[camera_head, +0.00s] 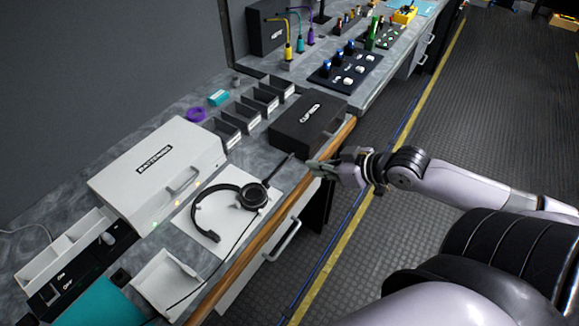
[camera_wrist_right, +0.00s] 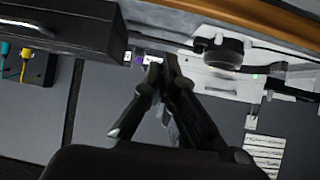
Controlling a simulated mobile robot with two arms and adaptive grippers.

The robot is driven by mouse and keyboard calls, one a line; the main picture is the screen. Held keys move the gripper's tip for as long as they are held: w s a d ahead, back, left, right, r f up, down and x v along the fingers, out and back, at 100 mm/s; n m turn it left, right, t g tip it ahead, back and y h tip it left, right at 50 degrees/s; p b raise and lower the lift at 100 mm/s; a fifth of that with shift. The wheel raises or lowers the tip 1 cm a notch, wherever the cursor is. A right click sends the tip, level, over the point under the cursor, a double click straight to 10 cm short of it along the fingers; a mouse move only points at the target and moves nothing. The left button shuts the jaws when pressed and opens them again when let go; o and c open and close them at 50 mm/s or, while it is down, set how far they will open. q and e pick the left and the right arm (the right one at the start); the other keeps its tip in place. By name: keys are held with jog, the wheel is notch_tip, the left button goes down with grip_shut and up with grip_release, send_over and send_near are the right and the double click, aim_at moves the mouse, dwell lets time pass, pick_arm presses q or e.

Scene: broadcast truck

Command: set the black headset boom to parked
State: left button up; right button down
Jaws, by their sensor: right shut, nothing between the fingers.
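A black headset (camera_head: 229,209) lies on a white mat (camera_head: 206,236) on the grey counter, in front of the white batteries case. Its thin boom (camera_head: 276,169) sticks out from the right earcup (camera_head: 253,196) up and to the right, toward my right gripper. My right gripper (camera_head: 313,164) is shut and empty, a little to the right of the boom's tip, at the counter's wooden edge. In the right wrist view the shut fingers (camera_wrist_right: 162,66) point toward the counter, and a black earcup (camera_wrist_right: 222,52) shows right of them. My left gripper is not in view.
A white batteries case (camera_head: 160,170) stands behind the headset, and a black case (camera_head: 308,122) stands just behind my right gripper. A cable runs from the headset along the counter's wooden edge (camera_head: 262,236). The floor to the right is clear.

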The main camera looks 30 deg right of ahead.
aim_at(281, 167)
jog(key=x, duration=1)
jog(key=shift+w+a+f, duration=0.1)
jog(key=shift+w+f, duration=0.1)
jog(key=shift+a+r, duration=0.1)
jog(key=shift+a, duration=0.05)
